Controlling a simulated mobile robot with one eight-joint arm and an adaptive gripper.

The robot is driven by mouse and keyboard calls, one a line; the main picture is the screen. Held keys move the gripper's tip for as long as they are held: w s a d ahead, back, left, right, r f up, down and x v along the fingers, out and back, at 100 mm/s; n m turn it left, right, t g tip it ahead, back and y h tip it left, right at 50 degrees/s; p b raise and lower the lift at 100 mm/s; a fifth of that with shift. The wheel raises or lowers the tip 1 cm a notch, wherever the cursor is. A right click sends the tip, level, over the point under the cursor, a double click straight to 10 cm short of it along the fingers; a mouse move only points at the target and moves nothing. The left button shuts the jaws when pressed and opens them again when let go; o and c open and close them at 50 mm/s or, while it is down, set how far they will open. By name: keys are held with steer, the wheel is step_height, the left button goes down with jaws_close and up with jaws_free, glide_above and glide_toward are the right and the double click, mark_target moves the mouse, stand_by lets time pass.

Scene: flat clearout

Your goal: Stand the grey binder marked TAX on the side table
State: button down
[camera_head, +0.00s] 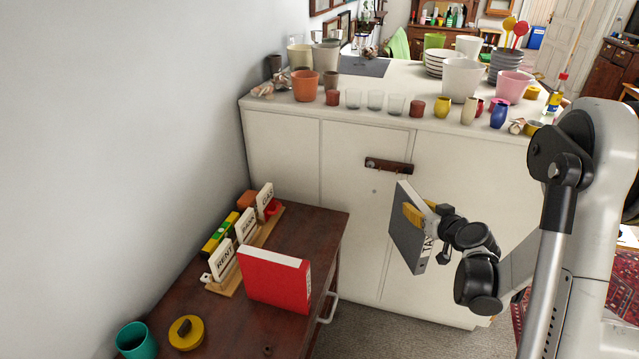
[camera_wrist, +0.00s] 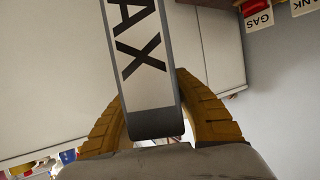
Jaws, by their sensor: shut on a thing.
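The grey binder (camera_head: 406,233) is upright and slightly tilted in the air, in front of the white cabinet. Its pale spine label reads TA in the head view; the wrist view shows the binder (camera_wrist: 141,60) with the letters AX. My gripper (camera_head: 420,214) has yellow fingers and is shut on the binder, one finger on each side. The fingers also show in the wrist view (camera_wrist: 150,112). The dark brown side table (camera_head: 300,234) stands at lower left, apart from the binder and to its left.
On the side table are a red binder (camera_head: 275,279), a wooden rack (camera_head: 232,283) with signs RENT, BANK and GAS, a teal cup (camera_head: 136,341) and a yellow lidded item (camera_head: 187,332). Bare wood shows at its far right and front. Crockery crowds the white counter (camera_head: 400,75).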

steer(key=w+a+n+y+p, duration=0.1)
steer(key=w+a, duration=0.3)
steer(key=a, duration=0.6)
steer(key=w+a+n+y, duration=0.1)
steer(key=w+a, duration=0.3)
steer(key=a, duration=0.6)
steer(key=w+a+n+y+p, duration=0.1)
steer(key=w+a, duration=0.4)
steer(key=a, duration=0.5)
step_height(320, 180, down, 7)
steer(key=b, duration=0.3)
steer(key=shift+s+a+g, duration=0.15)
steer(key=shift+g, duration=0.15)
steer(key=shift+f+b, duration=0.5)
steer(key=shift+b, duration=0.25)
steer(key=c, duration=1.1)
jaws_free()
steer(key=shift+o, duration=0.2)
steer(key=v, duration=1.2)
